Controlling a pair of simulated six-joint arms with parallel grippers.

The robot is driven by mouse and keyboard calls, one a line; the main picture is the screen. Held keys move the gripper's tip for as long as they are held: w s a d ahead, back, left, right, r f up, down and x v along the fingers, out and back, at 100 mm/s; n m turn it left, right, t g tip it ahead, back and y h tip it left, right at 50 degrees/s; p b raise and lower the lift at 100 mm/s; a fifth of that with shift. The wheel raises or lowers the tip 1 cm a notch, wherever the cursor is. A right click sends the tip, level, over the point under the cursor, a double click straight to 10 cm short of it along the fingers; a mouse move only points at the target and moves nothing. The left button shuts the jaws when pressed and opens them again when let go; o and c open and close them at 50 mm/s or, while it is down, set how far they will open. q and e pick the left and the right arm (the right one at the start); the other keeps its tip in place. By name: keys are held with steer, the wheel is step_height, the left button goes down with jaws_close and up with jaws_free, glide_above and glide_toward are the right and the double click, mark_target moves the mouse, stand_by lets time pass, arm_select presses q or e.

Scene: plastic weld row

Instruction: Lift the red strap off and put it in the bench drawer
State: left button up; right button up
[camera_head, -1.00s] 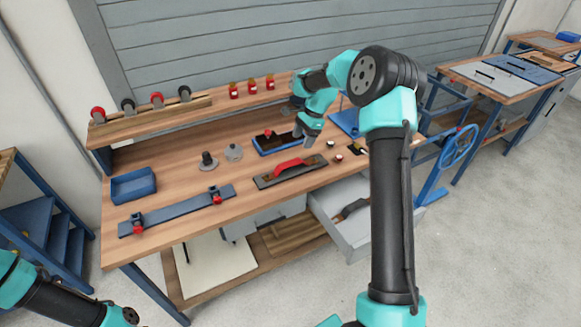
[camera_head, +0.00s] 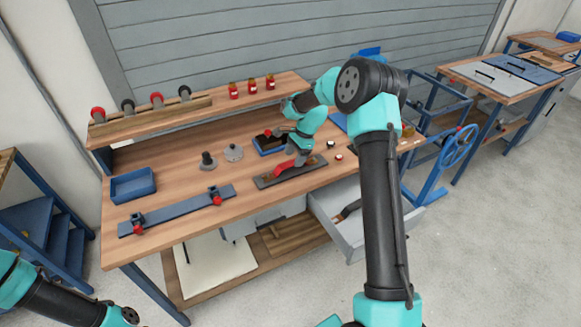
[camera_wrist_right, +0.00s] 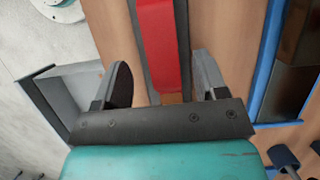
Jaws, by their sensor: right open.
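The red strap (camera_head: 283,171) lies along a dark flat bar (camera_head: 312,165) on the workbench. In the right wrist view the strap (camera_wrist_right: 160,40) runs down between my fingers, over the dark bar (camera_wrist_right: 183,40). My right gripper (camera_head: 299,160) is open over the strap's right part. In the wrist view its fingers (camera_wrist_right: 163,82) stand apart on either side of the strap, without visible contact.
A blue tray with a dark block (camera_head: 268,145) stands just behind the bar. A long blue-grey rail with red knobs (camera_head: 175,212) and a blue bin (camera_head: 133,185) are at left. Two small round pieces (camera_head: 338,157) lie right of the gripper.

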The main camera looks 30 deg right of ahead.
mark_target(290, 163)
steer(key=x, duration=0.4)
steer(key=shift+w, duration=0.1)
steer(key=shift+c, duration=0.2)
steer(key=c, duration=1)
steer(key=shift+r, duration=0.5)
step_height(290, 163, up, 3)
steer(key=shift+f, duration=0.1)
steer(key=s+a+r, duration=0.1)
steer(key=s+a, duration=0.7)
steer(key=s, duration=0.5)
steer(key=shift+s+a, duration=0.3)
steer(key=shift+r, duration=0.1)
